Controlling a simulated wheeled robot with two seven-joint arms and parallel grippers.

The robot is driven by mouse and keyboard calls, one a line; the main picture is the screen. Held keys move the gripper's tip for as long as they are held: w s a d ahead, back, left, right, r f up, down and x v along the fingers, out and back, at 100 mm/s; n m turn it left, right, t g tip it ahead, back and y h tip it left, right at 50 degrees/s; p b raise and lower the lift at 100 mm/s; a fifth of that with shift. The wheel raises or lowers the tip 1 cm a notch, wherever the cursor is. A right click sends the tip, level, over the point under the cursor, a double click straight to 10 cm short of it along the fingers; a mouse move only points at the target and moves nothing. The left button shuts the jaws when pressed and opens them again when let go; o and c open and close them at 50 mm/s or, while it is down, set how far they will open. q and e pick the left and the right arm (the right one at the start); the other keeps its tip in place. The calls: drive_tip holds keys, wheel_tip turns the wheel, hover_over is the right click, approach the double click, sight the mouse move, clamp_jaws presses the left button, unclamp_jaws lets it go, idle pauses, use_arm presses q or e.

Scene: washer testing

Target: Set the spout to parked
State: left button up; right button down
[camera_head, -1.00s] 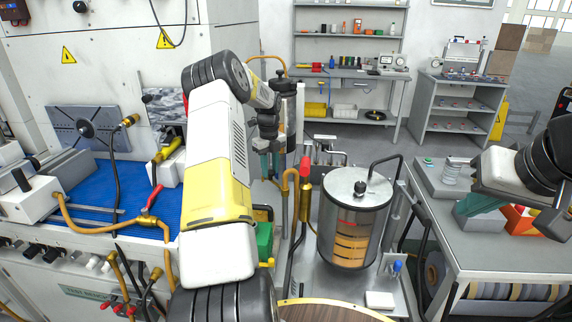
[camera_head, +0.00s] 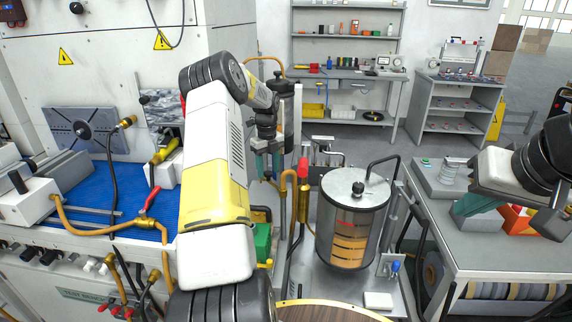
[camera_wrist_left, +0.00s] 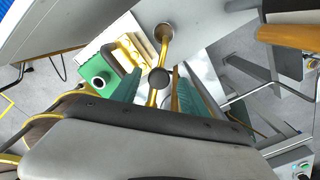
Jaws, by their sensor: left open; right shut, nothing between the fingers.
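A brass pipe with a bent top, which looks like the spout (camera_head: 287,180), rises left of the clear drum. In the left wrist view, a brass pipe (camera_wrist_left: 164,48) with a dark round knob (camera_wrist_left: 158,77) runs between my left gripper's teal fingers. My left gripper (camera_head: 267,168) is open and points down just left of the bent pipe. The fingers stand on both sides of the knob with gaps; I cannot tell whether they touch the pipe. My right gripper (camera_head: 474,206) is shut and empty above the right-hand bench.
The clear drum (camera_head: 351,222) with a metal lid stands right of the pipe, with a dark hooked pipe (camera_head: 385,162) beside it. A red-topped valve (camera_head: 304,172) is close to my left gripper. A green motor (camera_head: 262,241) is below. An orange bin (camera_head: 517,219) is on the right-hand bench (camera_head: 463,246).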

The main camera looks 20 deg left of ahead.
use_arm(q)
wheel_tip(320, 180, up, 8)
drive_tip(key=shift+f, duration=0.25)
idle(0.4)
drive_tip(key=s+d+r+n+t, duration=0.3)
drive_tip(key=s+d+r+n, duration=0.8)
drive_tip(key=s+d+r, duration=0.55)
drive_tip(key=s+d+n+t+h, duration=0.1)
drive_tip(key=s+d+n, duration=0.1)
drive_tip(key=s+n, duration=0.4)
drive_tip(key=s+d+n+t+h, duration=0.1)
drive_tip(key=s+d+n+t, duration=0.1)
drive_tip(key=s+n, duration=0.5)
drive_tip(key=s+d, duration=0.1)
drive_tip(key=s, duration=0.5)
drive_tip(key=shift+s+d, duration=0.2)
drive_tip(key=shift+s, duration=0.05)
